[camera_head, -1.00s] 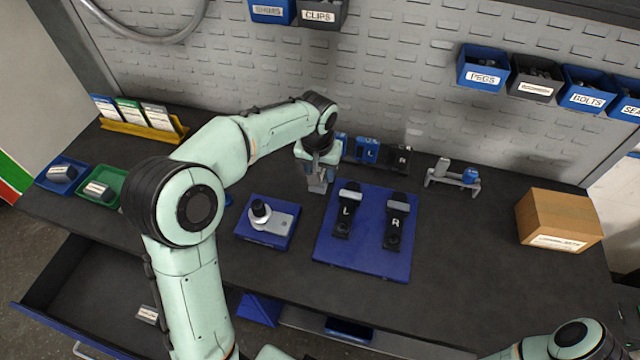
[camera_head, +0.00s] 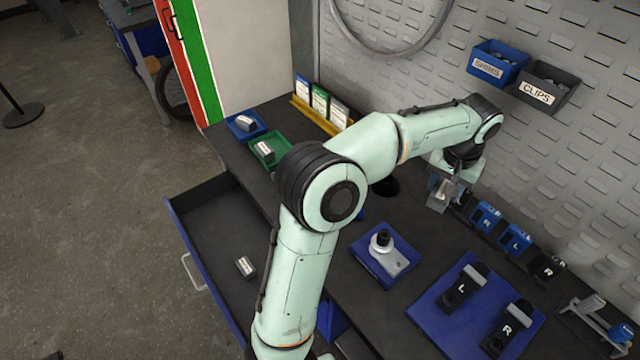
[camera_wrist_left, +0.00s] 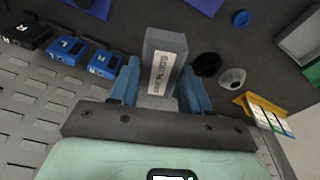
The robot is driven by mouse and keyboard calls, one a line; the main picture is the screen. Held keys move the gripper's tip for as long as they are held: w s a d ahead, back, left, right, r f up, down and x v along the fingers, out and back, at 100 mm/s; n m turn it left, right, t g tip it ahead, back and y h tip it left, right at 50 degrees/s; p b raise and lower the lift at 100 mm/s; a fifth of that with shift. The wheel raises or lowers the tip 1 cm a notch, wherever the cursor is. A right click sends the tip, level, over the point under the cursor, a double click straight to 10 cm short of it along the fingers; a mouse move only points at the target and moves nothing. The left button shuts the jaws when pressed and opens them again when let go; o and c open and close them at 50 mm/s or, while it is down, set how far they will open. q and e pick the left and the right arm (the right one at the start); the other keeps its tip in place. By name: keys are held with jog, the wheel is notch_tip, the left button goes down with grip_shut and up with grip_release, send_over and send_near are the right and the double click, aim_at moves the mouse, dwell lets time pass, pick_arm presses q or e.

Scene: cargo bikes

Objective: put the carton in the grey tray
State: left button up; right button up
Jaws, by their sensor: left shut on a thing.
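My left gripper (camera_head: 444,190) is shut on a grey carton (camera_wrist_left: 163,50) with a white label, and the label shows in the left wrist view. The gripper's blue fingers (camera_wrist_left: 158,85) stand on either side of the carton, held above the dark bench near the back panel. In the head view the carton is small and partly hidden by the gripper. Similar cartons lie in a blue tray (camera_head: 232,135), in a green tray (camera_head: 280,160) and in the open drawer (camera_head: 205,215). My right gripper is not in view.
A blue block with a grey fixture (camera_head: 385,262) and a blue plate (camera_head: 435,318) with black L and R parts are on the bench. Several blue and black holders (camera_head: 485,217) line the back. A yellow card rack (camera_head: 312,118) stands at the back left. The drawer sticks out in front.

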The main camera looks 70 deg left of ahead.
pick_arm(q)
jog(key=s+a+r+n+g, duration=0.1)
jog(key=s+a+n, duration=0.6)
jog(key=s+a, duration=0.6)
jog(key=s+a+n+g, duration=0.1)
jog(key=s+a+n, duration=0.7)
jog(key=a, duration=0.9)
jog(key=shift+y, duration=0.4)
jog(key=shift+s+d+f+b, duration=0.15)
jog(key=shift+f+b, duration=0.2)
jog(key=shift+f, duration=2.9)
jog(key=shift+s+a+f+b, duration=0.15)
jog(key=shift+f+b, duration=0.2)
jog(key=shift+f, duration=2.95)
jog(key=shift+s+d+f+b, duration=0.15)
jog(key=shift+f+b, duration=0.2)
jog(key=shift+f, duration=2.9)
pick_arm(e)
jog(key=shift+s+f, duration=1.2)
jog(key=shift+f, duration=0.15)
pick_arm(q)
jog(key=shift+f, duration=0.25)
jog(key=o, duration=1.1)
jog(key=shift+r, duration=0.1)
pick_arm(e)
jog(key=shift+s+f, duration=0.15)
